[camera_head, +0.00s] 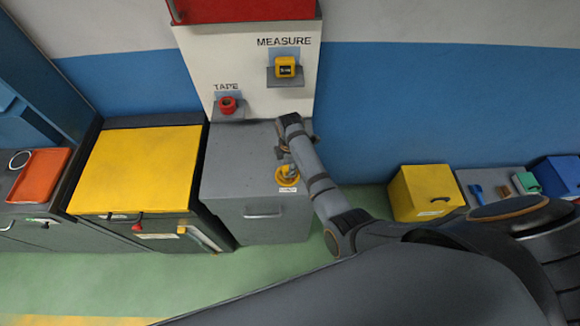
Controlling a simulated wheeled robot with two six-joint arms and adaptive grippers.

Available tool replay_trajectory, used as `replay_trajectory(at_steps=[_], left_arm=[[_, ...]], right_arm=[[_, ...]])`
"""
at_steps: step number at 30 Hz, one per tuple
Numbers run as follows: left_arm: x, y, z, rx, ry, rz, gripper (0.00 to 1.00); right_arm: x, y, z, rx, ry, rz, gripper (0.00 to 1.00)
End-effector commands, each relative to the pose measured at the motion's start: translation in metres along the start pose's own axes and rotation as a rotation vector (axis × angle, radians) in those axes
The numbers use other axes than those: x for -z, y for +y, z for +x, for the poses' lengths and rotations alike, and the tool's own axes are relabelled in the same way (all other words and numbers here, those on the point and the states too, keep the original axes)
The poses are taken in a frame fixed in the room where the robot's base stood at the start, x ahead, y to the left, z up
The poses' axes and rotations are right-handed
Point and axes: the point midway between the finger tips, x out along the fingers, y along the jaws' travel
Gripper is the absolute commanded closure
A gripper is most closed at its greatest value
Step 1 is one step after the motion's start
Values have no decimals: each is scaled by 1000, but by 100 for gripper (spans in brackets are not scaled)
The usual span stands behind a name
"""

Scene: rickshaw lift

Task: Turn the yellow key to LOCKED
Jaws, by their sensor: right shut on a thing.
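The yellow key (287,174) stands in a round yellow fitting on the top of the grey cabinet (235,165), close to its front right edge. My right gripper (284,164) reaches over the cabinet from the right and is shut on the key. The wrist and fingers partly cover the key, and its exact angle is hard to tell. A small label (287,189) lies in front of the fitting, too small to read. My left gripper is not in view.
A white panel behind the cabinet carries a red tape (228,105) and a yellow measure (286,67) on small shelves. A yellow-topped cabinet (140,165) stands at the left, and a yellow box (425,190) at the right. Green floor lies clear in front.

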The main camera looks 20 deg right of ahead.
Motion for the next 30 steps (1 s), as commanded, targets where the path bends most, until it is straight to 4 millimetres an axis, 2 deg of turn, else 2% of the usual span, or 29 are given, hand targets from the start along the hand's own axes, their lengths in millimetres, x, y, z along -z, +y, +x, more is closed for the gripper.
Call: replay_trajectory(at_steps=[3, 10, 22, 27, 30], left_arm=[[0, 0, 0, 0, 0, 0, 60], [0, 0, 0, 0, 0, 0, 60], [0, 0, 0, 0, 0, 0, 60], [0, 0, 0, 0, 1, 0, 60], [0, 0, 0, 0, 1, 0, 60]], right_arm=[[0, -1, 1, 1, 0, 19, 100], [0, -3, -1, 1, 0, 300, 100], [0, -3, -1, 0, 0, 328, 100], [2, -6, -2, 0, 0, 554, 100], [2, -6, -2, 0, 0, 627, 100]])
